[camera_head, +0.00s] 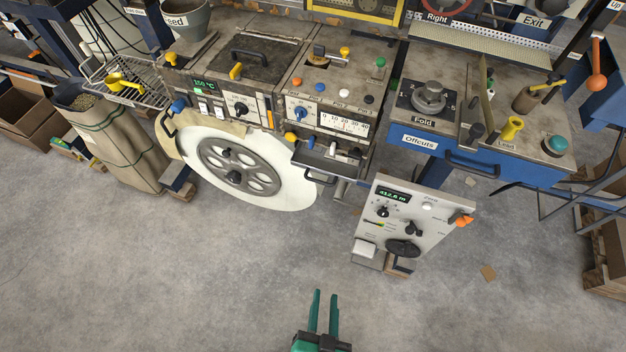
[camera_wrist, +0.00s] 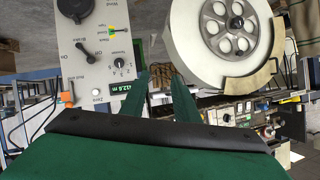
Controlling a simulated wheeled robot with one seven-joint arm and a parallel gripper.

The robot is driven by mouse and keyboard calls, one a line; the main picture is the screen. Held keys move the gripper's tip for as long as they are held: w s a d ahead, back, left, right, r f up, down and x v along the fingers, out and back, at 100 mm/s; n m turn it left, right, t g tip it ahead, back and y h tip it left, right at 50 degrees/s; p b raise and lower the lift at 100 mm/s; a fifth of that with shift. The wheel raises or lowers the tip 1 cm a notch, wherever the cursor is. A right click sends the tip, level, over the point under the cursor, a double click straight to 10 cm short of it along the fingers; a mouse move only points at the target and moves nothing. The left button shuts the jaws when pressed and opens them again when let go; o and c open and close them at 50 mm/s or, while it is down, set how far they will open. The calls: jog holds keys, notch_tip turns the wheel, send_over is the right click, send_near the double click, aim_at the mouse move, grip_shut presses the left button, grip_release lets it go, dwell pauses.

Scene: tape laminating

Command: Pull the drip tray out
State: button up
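A dark shallow tray (camera_head: 325,164) with a black loop handle (camera_head: 320,181) sits low on the front of the middle machine unit, right of the big white reel. It looks like the drip tray, though I see no label on it. How far it sticks out is hard to tell. My gripper (camera_head: 325,294) is at the bottom centre in the head view, over bare floor and well apart from the tray. Its two green fingers stand apart with nothing between them. The open fingers (camera_wrist: 160,76) also show in the wrist view, where I cannot make out the tray clearly.
The white reel (camera_head: 191,155) stands left of the tray. A grey control pedestal (camera_head: 408,222) stands to the right. Blue Offcuts drawer (camera_head: 480,160) is farther right. A sack (camera_head: 112,140) stands at left. Floor (camera_head: 240,265) between gripper and machine is clear.

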jog(key=w+f+m+g+y, duration=0.15)
jog(key=w+f+m, duration=0.25)
jog(key=w+f, duration=0.4)
jog(key=m+y, duration=0.2)
jog(key=y, duration=1.1)
send_near(317, 180)
jog(key=shift+g, duration=0.25)
jog(key=x, duration=1)
jog(key=shift+w+d+f, duration=0.1)
jog(key=shift+w+f, duration=0.05)
grip_shut()
